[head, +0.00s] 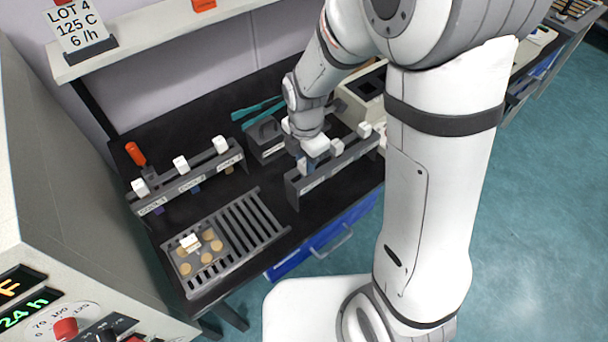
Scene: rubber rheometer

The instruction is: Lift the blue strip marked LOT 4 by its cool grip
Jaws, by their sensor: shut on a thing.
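My gripper (315,147) is at the right-hand rack (345,160), small and partly hidden by my own wrist. It is shut on the white grip of a blue strip (311,171). The strip hangs below the grip near the left end of this rack; its marking is too small to read, and I cannot tell whether it is clear of the rack. Two more white grips (336,146) show along the same rack to the right. A sign on the shelf (80,27) reads LOT 4, 125 C, 6 /h.
A left-hand rack (187,180) with cool labels carries white-gripped pieces. In front is a slotted grey tray (258,226) with several tan discs. A grey handled box (265,138), teal tongs (257,108) and an orange-handled tool (135,154) lie behind. Black bench shows between the racks.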

